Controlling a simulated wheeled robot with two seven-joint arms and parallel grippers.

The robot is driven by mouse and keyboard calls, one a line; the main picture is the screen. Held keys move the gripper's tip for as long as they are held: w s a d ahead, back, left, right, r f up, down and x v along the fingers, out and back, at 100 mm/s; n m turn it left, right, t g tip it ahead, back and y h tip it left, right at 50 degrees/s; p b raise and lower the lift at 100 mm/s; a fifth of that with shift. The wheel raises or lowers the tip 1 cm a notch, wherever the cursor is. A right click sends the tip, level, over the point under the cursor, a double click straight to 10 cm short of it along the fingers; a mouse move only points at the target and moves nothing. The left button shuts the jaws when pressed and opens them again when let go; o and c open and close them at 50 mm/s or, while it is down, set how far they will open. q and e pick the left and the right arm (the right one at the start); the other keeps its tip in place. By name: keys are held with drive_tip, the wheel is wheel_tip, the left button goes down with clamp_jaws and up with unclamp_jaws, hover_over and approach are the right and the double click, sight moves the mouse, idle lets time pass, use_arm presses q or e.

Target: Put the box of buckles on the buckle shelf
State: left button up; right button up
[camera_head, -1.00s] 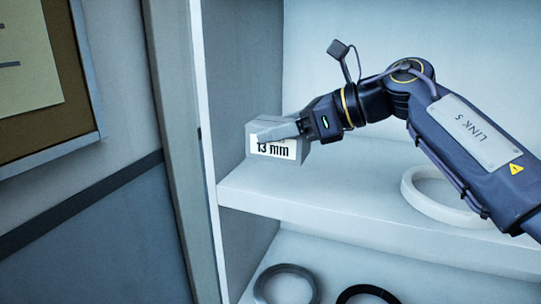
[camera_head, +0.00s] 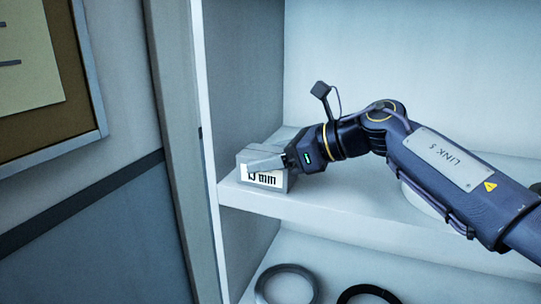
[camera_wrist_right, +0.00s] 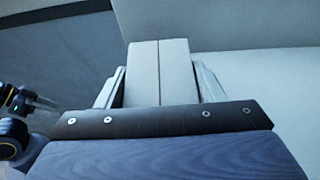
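A small light grey box (camera_head: 248,158) with a white label reading "13 mm" is at the left end of the white shelf board (camera_head: 320,211). In the right wrist view, the box's pale top with a centre seam (camera_wrist_right: 158,72) lies between the two fingers. The box is at the board's surface or just above it; I cannot tell if it touches. My left gripper (camera_wrist_right: 25,102) appears to show at the left edge of the wrist view, too small to read.
A white ring (camera_head: 425,200) lies on the same board, partly hidden behind my right arm. A grey ring (camera_head: 262,284) and a black ring (camera_head: 368,290) lie on the level below. The cabinet's side wall (camera_head: 243,80) stands close left of the box.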

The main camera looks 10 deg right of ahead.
drive_tip(key=o, duration=0.4)
drive_tip(key=shift+c, duration=0.2)
drive_tip(key=shift+d+r, duration=0.15)
drive_tip(key=shift+r, duration=0.05)
drive_tip(key=b+v, duration=0.1)
drive_tip(key=v, duration=1)
drive_tip(key=shift+s+d, duration=0.25)
